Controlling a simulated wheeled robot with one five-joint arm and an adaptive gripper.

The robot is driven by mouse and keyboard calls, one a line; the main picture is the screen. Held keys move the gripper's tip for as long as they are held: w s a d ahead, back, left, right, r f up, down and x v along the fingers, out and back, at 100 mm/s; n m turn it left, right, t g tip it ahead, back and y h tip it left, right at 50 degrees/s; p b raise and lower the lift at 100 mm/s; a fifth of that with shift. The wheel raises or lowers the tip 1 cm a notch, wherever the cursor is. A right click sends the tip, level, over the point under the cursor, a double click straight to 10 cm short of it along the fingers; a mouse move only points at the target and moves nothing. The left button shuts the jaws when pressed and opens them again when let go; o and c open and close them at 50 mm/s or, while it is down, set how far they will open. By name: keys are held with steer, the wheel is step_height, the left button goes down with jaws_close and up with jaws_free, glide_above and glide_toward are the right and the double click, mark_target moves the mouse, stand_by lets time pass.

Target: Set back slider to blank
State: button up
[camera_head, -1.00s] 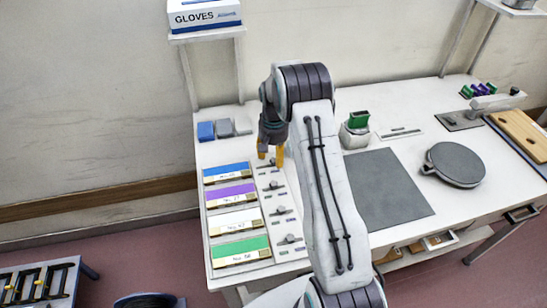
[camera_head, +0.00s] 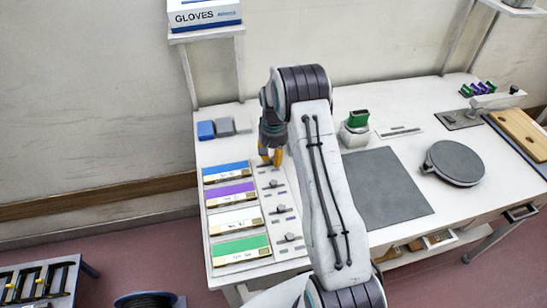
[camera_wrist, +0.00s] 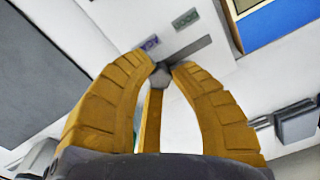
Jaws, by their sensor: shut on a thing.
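The back slider's small grey knob (camera_wrist: 160,77) sits between my yellow fingertips in the wrist view, with its dark slot running up and right from it. My gripper (camera_head: 270,160) is shut on the knob, beside the blue label panel (camera_head: 226,171) in the back row. In the head view the fingers hide most of the knob.
Other slider knobs (camera_head: 273,184) stand in front, beside purple (camera_head: 231,193), white (camera_head: 236,219) and green (camera_head: 240,248) panels. Blue and grey blocks (camera_head: 207,130) stand behind. A grey mat (camera_head: 387,187) and a small stand with a green top (camera_head: 356,122) lie right of my arm.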

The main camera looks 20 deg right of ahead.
mark_target(267, 165)
jaws_close()
steer(key=shift+a, duration=0.1)
steer(key=shift+w+a+f+b, duration=0.15)
steer(key=shift+w+a+b, duration=0.05)
steer(key=shift+a+b, duration=0.55)
steer(key=shift+a, duration=0.35)
steer(key=o, duration=0.7)
jaws_free()
steer(key=shift+d, duration=0.1)
steer(key=shift+r, duration=0.2)
step_height(267, 165, up, 12)
